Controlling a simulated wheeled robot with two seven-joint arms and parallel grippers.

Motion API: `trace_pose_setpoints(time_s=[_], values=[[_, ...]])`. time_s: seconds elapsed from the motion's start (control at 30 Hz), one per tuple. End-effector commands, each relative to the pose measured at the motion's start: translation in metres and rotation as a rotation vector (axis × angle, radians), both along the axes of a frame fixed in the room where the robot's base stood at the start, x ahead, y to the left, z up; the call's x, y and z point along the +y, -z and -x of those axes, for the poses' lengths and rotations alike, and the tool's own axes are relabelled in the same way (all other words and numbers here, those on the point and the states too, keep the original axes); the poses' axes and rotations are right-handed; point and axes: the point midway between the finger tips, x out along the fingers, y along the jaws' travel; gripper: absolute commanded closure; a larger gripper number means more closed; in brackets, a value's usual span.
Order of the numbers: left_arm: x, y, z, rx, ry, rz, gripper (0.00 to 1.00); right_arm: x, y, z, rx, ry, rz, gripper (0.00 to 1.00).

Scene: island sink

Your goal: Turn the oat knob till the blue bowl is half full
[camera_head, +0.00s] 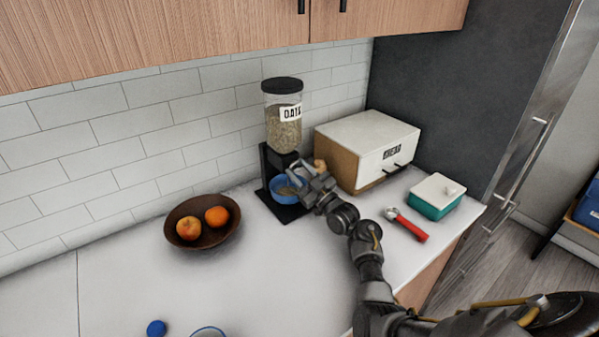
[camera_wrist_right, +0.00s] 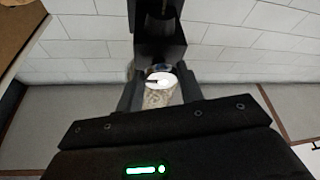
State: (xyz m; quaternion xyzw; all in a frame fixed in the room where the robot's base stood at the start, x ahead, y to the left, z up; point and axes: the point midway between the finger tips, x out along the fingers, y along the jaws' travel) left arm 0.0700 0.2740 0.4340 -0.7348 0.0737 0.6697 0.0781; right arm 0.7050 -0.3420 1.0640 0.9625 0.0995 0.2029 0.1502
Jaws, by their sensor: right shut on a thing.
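The oat dispenser (camera_head: 283,125) stands by the tiled wall, with a clear canister of oats, a black lid and a black stand. The blue bowl (camera_head: 279,194) sits upright on its base under the outlet. Something tan, like oats, shows inside it; the level is hard to tell. My right gripper (camera_head: 298,174) reaches in from the right at the dispenser's front, above the bowl's right part. It is shut on the oat knob, which its fingers hide. In the right wrist view, the dispenser's black stand (camera_wrist_right: 160,45) is close in front. My left gripper is out of view.
A brown bowl with oranges (camera_head: 202,222) stands to the left. A wood-and-white box (camera_head: 372,145) stands right behind my gripper. A red-handled tool (camera_head: 410,226) and a teal box with a white lid (camera_head: 437,196) lie further right. The front counter (camera_head: 255,275) is mostly clear.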

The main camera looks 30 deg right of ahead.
Motion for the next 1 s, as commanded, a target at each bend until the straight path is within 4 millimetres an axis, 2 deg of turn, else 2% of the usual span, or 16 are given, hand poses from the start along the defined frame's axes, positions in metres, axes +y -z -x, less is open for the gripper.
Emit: trace_pose_setpoints(time_s=[0.33,0.7,0.73,0.87,1.0], values=[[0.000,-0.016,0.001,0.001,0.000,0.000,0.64,0.005,-0.001,0.001,0.050,-0.001,-0.357,0.86],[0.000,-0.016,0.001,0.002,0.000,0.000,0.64,0.004,0.001,0.001,0.056,-0.001,-0.409,0.86],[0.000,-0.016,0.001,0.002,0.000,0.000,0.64,0.004,0.001,0.001,0.056,-0.001,-0.409,0.60],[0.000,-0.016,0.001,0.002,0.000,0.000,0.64,0.004,0.001,0.001,0.056,-0.001,-0.408,0.43],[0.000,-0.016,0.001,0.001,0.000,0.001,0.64,0.004,0.001,0.001,0.056,-0.001,-0.408,0.41]])
